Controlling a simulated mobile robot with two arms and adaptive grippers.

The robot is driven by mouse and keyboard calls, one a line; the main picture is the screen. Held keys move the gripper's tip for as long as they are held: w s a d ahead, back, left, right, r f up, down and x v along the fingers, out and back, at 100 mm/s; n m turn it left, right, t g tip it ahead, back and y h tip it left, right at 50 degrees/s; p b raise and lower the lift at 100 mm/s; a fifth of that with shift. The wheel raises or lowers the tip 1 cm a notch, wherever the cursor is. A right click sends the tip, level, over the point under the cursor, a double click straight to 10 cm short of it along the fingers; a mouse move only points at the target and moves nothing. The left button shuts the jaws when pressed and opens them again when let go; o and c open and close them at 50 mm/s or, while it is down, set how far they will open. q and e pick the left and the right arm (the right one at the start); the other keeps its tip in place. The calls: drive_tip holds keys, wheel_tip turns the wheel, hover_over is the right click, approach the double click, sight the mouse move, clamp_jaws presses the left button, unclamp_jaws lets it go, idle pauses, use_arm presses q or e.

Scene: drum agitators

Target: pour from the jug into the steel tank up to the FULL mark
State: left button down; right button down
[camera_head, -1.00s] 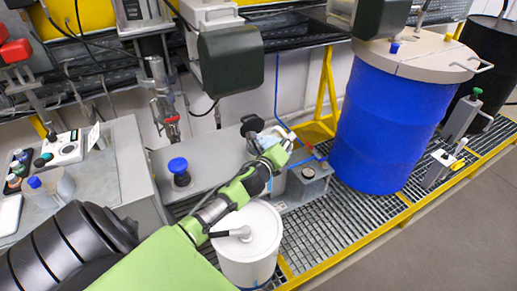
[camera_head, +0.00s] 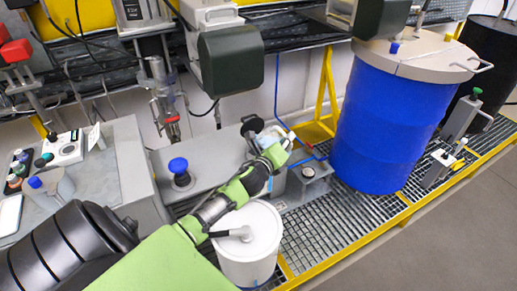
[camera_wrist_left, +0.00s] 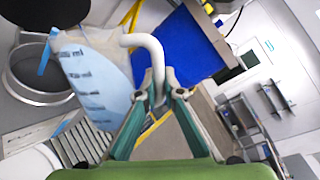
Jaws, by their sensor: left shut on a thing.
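My left gripper (camera_head: 282,150) is shut on the white handle of the jug (camera_head: 268,138). In the left wrist view the gripper (camera_wrist_left: 160,95) grips the handle from below. The translucent jug (camera_wrist_left: 95,80) is tilted, with pale blue liquid and dark graduation marks. Its mouth end is over a round steel opening (camera_wrist_left: 35,97) on the left, and a short blue streak shows there, apparently liquid. The steel tank (camera_head: 215,150) is the low grey box behind the arm, its raised black cap (camera_head: 252,125) beside the jug. I cannot make out the FULL mark. My right gripper is out of view.
A white lidded pail (camera_head: 246,262) stands below my left arm. A big blue drum (camera_head: 388,125) stands right of the jug. A blue-knobbed fitting (camera_head: 179,168) rises from the tank top. A dark green motor housing (camera_head: 231,60) hangs above. Open grating (camera_head: 330,222) lies in front.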

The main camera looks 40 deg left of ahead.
sight(288, 150)
use_arm(q)
drive_tip(key=shift+a+r+n+p, duration=0.25)
drive_tip(key=shift+a+n+p, duration=0.15)
drive_tip(key=shift+n+p, duration=0.2)
idle(4.3)
